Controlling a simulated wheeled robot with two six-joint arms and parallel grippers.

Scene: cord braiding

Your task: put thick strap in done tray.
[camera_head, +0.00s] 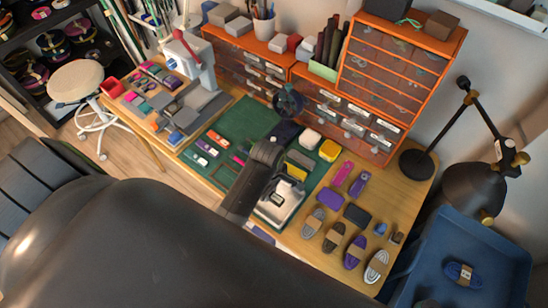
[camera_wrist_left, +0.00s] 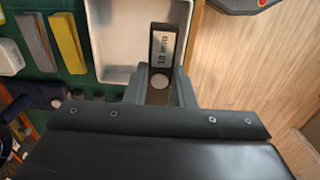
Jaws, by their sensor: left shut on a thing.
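My left gripper (camera_head: 284,190) is at the white tray (camera_head: 264,217) on the green mat. In the left wrist view the gripper (camera_wrist_left: 161,88) is shut on a dark flat piece with a pale label (camera_wrist_left: 162,45), which I take for the thick strap. The strap lies over the right end of the white tray (camera_wrist_left: 112,62) in that view; whether it touches the tray is unclear. The fingers and wrist hide its near end. Which tray is the done tray is not marked in what I see. My right gripper is not in view.
A grey bar (camera_wrist_left: 38,40) and a yellow bar (camera_wrist_left: 66,40) lie beside the tray. Several cord bundles, such as a white one (camera_head: 377,266), lie at the table's front right. A blue bin (camera_head: 500,255) stands right. Orange drawers (camera_head: 350,110) line the back.

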